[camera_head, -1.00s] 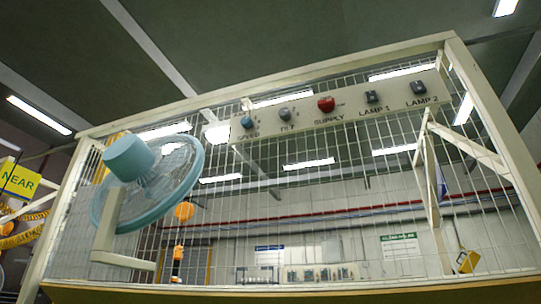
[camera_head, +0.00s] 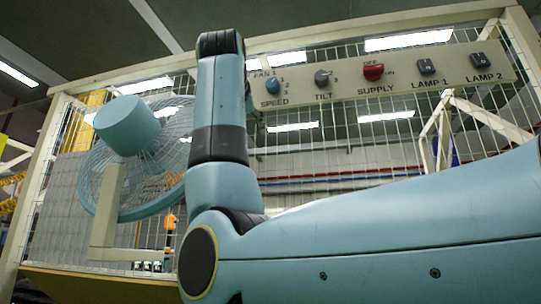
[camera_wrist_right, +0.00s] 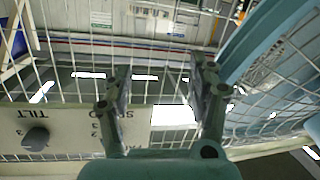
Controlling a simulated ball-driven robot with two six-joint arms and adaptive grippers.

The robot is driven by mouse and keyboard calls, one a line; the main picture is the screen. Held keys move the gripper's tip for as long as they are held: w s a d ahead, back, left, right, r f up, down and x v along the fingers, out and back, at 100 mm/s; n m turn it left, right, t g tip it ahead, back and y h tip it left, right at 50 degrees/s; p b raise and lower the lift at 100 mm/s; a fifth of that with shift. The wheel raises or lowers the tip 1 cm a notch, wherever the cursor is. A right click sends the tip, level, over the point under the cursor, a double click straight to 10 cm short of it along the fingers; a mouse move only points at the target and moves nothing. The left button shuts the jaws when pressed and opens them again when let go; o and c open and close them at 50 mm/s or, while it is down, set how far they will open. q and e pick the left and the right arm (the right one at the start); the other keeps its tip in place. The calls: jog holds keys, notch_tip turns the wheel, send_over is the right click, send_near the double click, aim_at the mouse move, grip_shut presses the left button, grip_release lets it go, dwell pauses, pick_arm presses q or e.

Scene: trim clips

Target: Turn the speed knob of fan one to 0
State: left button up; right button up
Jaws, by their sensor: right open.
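The blue speed knob (camera_head: 273,86) sits under the FAN 1 label on the white control panel (camera_head: 445,66), with the numbers 1, 2 and 3 to its right. It is too small to tell which number it points at. In the right wrist view the panel appears upside down, with part of the SPEED lettering beside a finger, and the knob itself is hidden behind my gripper. My right gripper (camera_wrist_right: 162,82) is open with nothing between its fingers. In the head view my right arm rises just left of the knob, and its gripper does not show. My left gripper is not in view.
The grey tilt knob (camera_head: 322,78), red supply knob (camera_head: 373,72) and lamp switches (camera_head: 427,67) share the panel. A blue fan (camera_head: 127,125) stands left of my arm, in front of the wire mesh. The panel's frame (camera_head: 350,24) runs above.

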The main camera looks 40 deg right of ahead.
aim_at(272, 83)
jog(key=s+a+r+m+h, duration=0.1)
jog(key=s+r, duration=0.4)
jog(key=r, duration=0.3)
jog(key=s+r+m+h, duration=0.1)
jog(key=s+r, duration=0.4)
jog(key=r, duration=0.2)
jog(key=p+x, duration=0.1)
jog(key=x, duration=0.2)
jog(key=p+x, duration=0.1)
jog(key=x, duration=0.2)
jog(key=p+x, duration=0.1)
jog(key=x, duration=0.3)
jog(key=shift+w+a+r, duration=0.1)
jog(key=shift+a+r, duration=0.1)
jog(key=shift+r, duration=0.2)
jog(key=shift+w+d+f, duration=0.1)
jog(key=shift+w+d, duration=0.25)
jog(key=shift+w, duration=0.05)
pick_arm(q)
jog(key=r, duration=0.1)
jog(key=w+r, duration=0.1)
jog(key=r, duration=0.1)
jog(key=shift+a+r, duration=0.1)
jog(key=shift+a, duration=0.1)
pick_arm(e)
jog(key=shift+c, duration=0.2)
jog(key=c, duration=1.1)
